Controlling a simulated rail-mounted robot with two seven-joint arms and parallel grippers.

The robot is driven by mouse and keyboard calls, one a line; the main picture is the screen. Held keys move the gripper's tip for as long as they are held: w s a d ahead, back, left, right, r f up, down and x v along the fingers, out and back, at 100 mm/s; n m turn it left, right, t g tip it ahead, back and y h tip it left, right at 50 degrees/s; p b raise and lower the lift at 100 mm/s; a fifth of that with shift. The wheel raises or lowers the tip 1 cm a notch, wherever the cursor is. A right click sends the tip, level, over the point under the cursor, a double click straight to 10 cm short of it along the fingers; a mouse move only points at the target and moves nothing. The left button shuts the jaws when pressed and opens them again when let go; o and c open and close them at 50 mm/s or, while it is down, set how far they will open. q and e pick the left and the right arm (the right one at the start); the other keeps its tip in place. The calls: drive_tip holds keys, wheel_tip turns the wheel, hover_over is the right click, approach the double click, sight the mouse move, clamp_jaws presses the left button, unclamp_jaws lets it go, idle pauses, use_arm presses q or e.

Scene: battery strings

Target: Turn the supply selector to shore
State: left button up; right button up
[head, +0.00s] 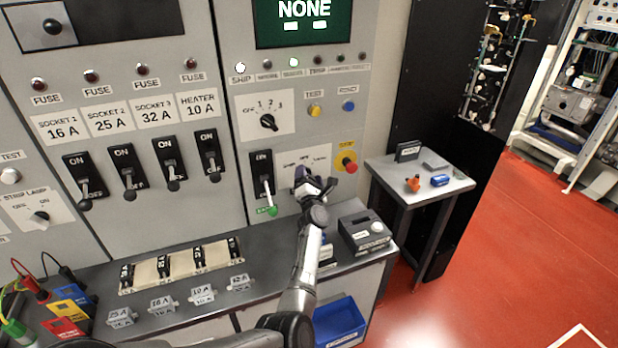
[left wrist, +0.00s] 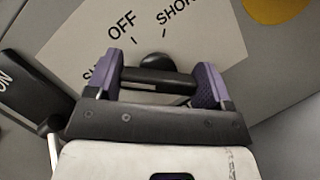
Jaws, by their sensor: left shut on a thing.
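The supply selector's white plate (head: 318,156) is on the grey panel, right of a black ON switch. In the left wrist view the plate (left wrist: 85,55) shows OFF, most of SHORE, and the start of a third label. My left gripper (head: 308,184) is at this plate, with its purple fingers on either side of the dark selector knob (left wrist: 155,62), shut on it. The head view hides the knob behind the gripper. In the wrist view the fingers cover part of the knob, and I cannot tell which label it points at. My right gripper is out of view.
A red stop button (head: 349,163) on a yellow base is just right of the selector. The ON switch with the green-tipped lever (head: 266,190) is close on the left. A counter (head: 220,275) below holds fuse blocks and a dark box (head: 367,232). A small table (head: 425,187) stands right.

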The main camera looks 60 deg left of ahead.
use_arm(q)
drive_tip(key=shift+r+m+h+p, duration=0.15)
drive_tip(key=shift+m+h+p, duration=0.15)
drive_tip(key=shift+m+p, duration=0.35)
drive_tip(key=m+h+p, duration=0.1)
drive_tip(key=m+p, duration=0.3)
drive_tip(key=p, duration=0.1)
drive_tip(key=m+h+p, duration=0.2)
drive_tip(key=m+p, duration=0.2)
drive_tip(key=p, duration=0.2)
drive_tip(key=m+g+h+p, duration=0.1)
drive_tip(key=m+p, duration=0.3)
drive_tip(key=p, duration=0.2)
drive_tip(key=shift+m+g+h+p, duration=0.4)
drive_tip(key=shift+m+g+p, duration=0.2)
drive_tip(key=shift+m+p, duration=0.6)
drive_tip(key=shift+f+m+g+p, duration=0.3)
drive_tip(key=shift+m+g+p, duration=0.1)
drive_tip(key=shift+m+p, duration=0.15)
drive_tip(key=o, duration=0.9)
drive_tip(key=shift+f, duration=0.1)
drive_tip(key=shift+d, duration=0.1)
